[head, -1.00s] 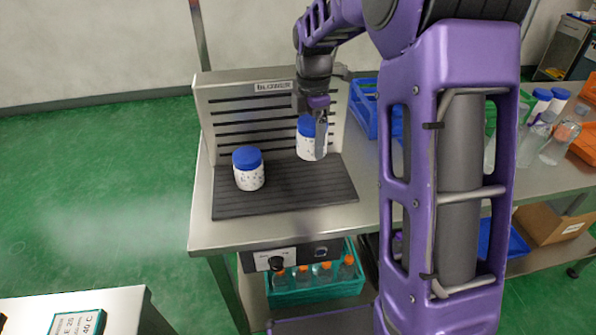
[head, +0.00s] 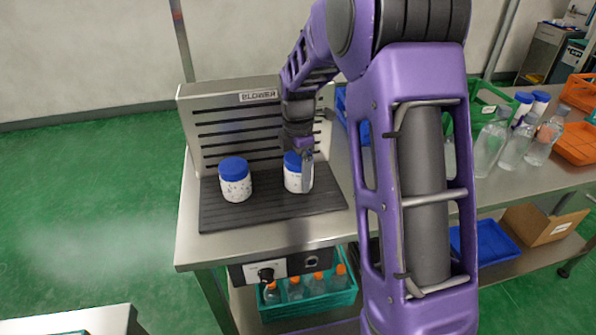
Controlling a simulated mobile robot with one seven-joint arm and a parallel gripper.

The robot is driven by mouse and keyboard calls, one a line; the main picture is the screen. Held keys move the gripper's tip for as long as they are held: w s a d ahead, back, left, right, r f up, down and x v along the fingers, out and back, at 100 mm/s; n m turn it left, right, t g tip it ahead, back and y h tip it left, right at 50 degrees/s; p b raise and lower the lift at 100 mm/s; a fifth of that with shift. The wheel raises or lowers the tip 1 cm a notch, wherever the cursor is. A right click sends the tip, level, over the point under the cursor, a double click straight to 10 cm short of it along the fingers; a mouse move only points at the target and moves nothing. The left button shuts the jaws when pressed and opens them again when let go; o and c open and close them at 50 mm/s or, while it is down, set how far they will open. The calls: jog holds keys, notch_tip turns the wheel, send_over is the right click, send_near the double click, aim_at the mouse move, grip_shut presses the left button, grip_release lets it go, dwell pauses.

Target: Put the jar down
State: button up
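My gripper (head: 303,170) points down over the right part of the blower's dark slatted mat (head: 270,212). It is shut on a white speckled jar with a blue lid (head: 292,180). One finger shows against the jar's right side; the other is hidden. The held jar is upright, with its base at or just above the mat; I cannot tell whether it touches. A second similar jar (head: 236,185) stands upright on the mat to the left, apart from the held one.
The blower's slotted metal back panel (head: 215,100) rises behind the jars. My arm covers part of the bench to the right. Clear bottles (head: 490,145) and orange trays (head: 577,143) stand at the far right. The mat's front strip is clear.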

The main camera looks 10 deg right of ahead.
jog(key=shift+o, duration=0.3)
notch_tip(320, 180, up, 12)
jog(key=shift+r+p, duration=0.15)
jog(key=shift+p, duration=0.9)
jog(key=shift+d, duration=0.1)
